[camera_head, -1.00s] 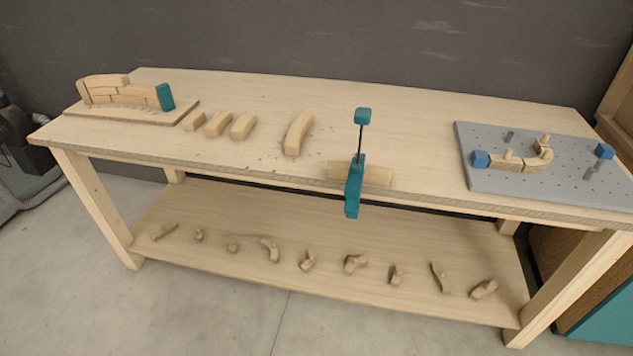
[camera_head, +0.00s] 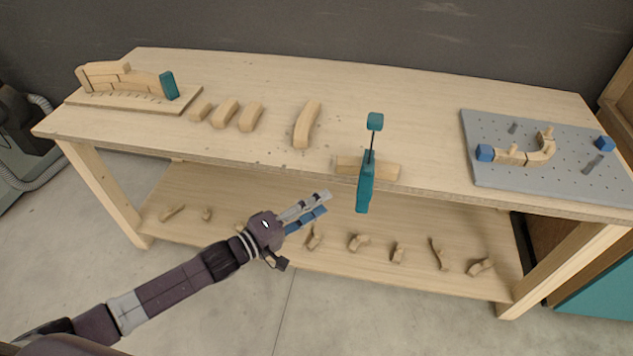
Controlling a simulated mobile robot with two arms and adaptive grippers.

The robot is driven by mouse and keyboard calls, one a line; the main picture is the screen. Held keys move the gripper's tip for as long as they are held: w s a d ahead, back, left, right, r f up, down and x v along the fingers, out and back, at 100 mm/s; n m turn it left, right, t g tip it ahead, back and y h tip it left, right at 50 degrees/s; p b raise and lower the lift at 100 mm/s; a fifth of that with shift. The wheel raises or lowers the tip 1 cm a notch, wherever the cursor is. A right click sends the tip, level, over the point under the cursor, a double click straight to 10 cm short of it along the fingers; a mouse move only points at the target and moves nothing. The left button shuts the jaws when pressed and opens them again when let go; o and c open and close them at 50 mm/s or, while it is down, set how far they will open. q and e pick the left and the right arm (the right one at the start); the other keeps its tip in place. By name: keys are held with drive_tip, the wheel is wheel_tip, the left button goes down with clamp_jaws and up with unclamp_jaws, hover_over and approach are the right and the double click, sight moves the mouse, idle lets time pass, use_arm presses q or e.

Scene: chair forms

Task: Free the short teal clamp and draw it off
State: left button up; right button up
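The teal clamp (camera_head: 366,187) stands at the front edge of the workbench, with a dark thin bar rising to a teal block at its top. Its lower body hangs down in front of the edge. A straight wooden piece (camera_head: 386,171) lies at the edge behind it. My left gripper (camera_head: 312,208) is in front of the bench and below its top, left of the clamp and apart from it. Its grey and blue fingers point right towards the clamp, its thumb is spread away, and it holds nothing. My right gripper is not in view.
The bench top (camera_head: 250,155) carries several loose wooden blocks, a curved stack with a teal end block (camera_head: 169,85) at the left, and a grey pegboard (camera_head: 540,180) at the right. The lower shelf (camera_head: 190,190) holds several small wooden pieces.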

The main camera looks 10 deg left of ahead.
use_arm(q)
drive_tip(key=h, duration=0.2)
approach(362, 176)
drive_tip(key=shift+n, duration=0.3)
drive_tip(key=b+x, duration=0.1)
drive_tip(key=x, duration=0.4)
drive_tip(key=b+x, duration=0.1)
drive_tip(key=x, duration=0.4)
drive_tip(key=shift+f, duration=0.2)
